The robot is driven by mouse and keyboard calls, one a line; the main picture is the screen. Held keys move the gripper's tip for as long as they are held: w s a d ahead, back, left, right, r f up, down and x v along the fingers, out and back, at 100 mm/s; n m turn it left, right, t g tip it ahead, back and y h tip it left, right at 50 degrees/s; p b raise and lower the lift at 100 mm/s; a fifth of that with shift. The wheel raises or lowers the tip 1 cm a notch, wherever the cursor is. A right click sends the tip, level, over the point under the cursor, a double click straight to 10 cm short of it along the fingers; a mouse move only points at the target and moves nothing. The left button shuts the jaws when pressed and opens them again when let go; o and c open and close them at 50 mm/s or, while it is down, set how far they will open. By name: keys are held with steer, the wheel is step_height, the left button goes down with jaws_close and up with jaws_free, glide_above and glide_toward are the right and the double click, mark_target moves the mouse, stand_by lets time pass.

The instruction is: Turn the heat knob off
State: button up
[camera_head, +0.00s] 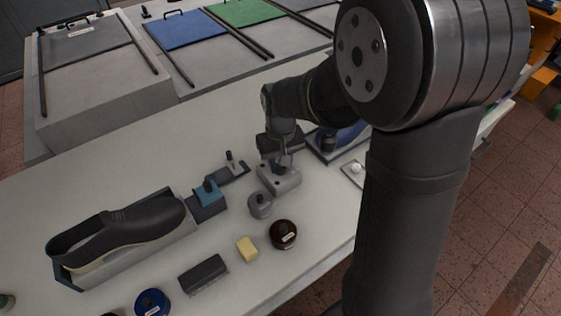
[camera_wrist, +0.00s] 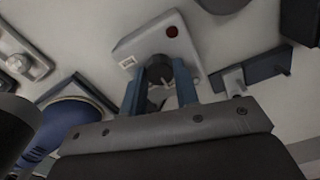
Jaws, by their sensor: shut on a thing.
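A light grey control box (camera_head: 277,183) stands on the white table, with my gripper (camera_head: 282,160) reaching down onto it. In the wrist view, the box (camera_wrist: 137,47) has a dark red round light (camera_wrist: 172,31) and a small white label. Its dark heat knob (camera_wrist: 159,72) sits between the two fingers of my gripper (camera_wrist: 160,88), which are shut on it. The fingers partly hide the knob, so I cannot tell its setting. I cannot tell if the light is lit.
A black shoe (camera_head: 120,228) sits on a stand at the left. A grey round-topped object (camera_head: 260,205), a dark red tin (camera_head: 283,234), a yellow block (camera_head: 247,249) and a brush (camera_head: 203,273) lie in front. A white plate with a round knob (camera_head: 355,169) is to the right.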

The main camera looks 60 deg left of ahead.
stand_by(0.3)
steer(key=o, duration=1)
step_height(320, 180, up, 17)
steer(key=shift+r, duration=0.2)
steer(key=shift+f, duration=0.1)
step_height(320, 180, down, 17)
steer(key=shift+f, duration=0.15)
stand_by(0.6)
